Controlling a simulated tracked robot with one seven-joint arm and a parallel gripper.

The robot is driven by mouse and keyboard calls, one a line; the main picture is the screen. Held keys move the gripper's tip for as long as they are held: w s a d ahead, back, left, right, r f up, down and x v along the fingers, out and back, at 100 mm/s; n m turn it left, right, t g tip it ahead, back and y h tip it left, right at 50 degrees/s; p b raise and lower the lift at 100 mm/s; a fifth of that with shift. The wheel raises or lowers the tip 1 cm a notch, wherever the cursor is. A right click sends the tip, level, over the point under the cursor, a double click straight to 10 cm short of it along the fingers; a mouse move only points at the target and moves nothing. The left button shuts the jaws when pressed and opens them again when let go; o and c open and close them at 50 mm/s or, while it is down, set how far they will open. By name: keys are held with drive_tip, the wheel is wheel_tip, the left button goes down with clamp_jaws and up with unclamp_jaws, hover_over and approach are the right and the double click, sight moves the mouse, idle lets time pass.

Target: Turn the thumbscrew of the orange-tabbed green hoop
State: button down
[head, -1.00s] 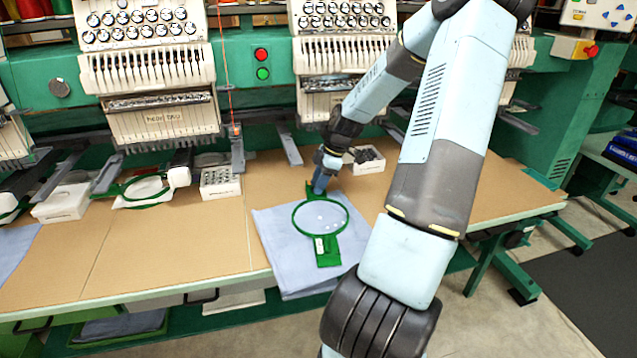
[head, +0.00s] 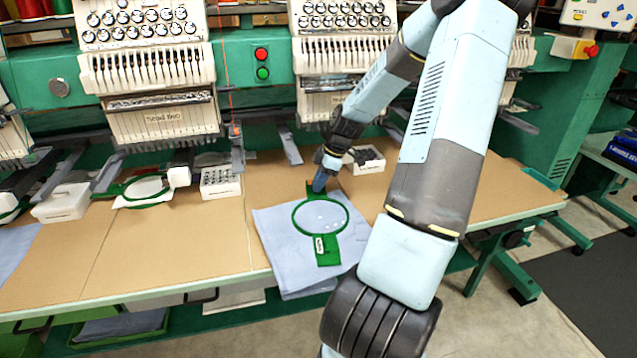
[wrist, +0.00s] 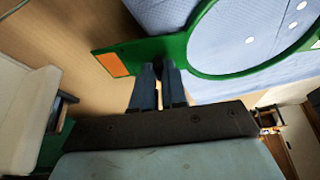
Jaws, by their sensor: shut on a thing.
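The green hoop (head: 294,219) lies on a stack of folded blue-grey cloth, with pale cloth and small white dots inside its ring. It also fills the upper right of the wrist view (wrist: 203,62). Its orange tab (wrist: 113,64) shows in the wrist view, left of my fingers. My gripper (wrist: 159,68) is at the hoop's far side, fingers close together beside the green band between tab and ring. It is shut on a small dark piece, the thumbscrew (wrist: 158,63), mostly hidden by the fingers. In the head view my gripper (head: 319,186) hides the thumbscrew.
The blue-grey cloth stack (head: 275,240) lies on the tan table. A white box with dark items (head: 368,162) stands just behind my wrist. Another hoop (head: 146,189) and a white box of small parts (head: 220,182) are at left. Embroidery heads (head: 150,75) overhang the table's back.

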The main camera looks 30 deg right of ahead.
drive_tip(key=m, duration=0.2)
drive_tip(key=m+t, duration=0.1)
drive_tip(key=m, duration=0.1)
drive_tip(key=shift+s+a+t+h, duration=0.15)
drive_tip(key=shift+t+h, duration=0.15)
drive_tip(key=shift+h, duration=0.1)
drive_tip(key=m+h, duration=0.1)
drive_tip(key=m, duration=0.2)
drive_tip(key=shift+s+a+m+t, duration=0.1)
drive_tip(key=shift+a+m+t, duration=0.05)
drive_tip(key=shift+m+t, duration=0.25)
drive_tip(key=shift+a+m+h, duration=0.1)
drive_tip(key=shift+m+h, duration=0.55)
drive_tip(key=shift+m, duration=0.85)
drive_tip(key=shift+a+m+h, duration=0.1)
drive_tip(key=shift+m+h, duration=0.55)
drive_tip(key=shift+m, duration=1.35)
drive_tip(key=c, duration=1)
unclamp_jaws()
drive_tip(key=v, duration=1.3)
drive_tip(key=shift+s+a+r, duration=0.2)
drive_tip(key=shift+s+r, duration=0.05)
drive_tip(key=shift+s, duration=0.1)
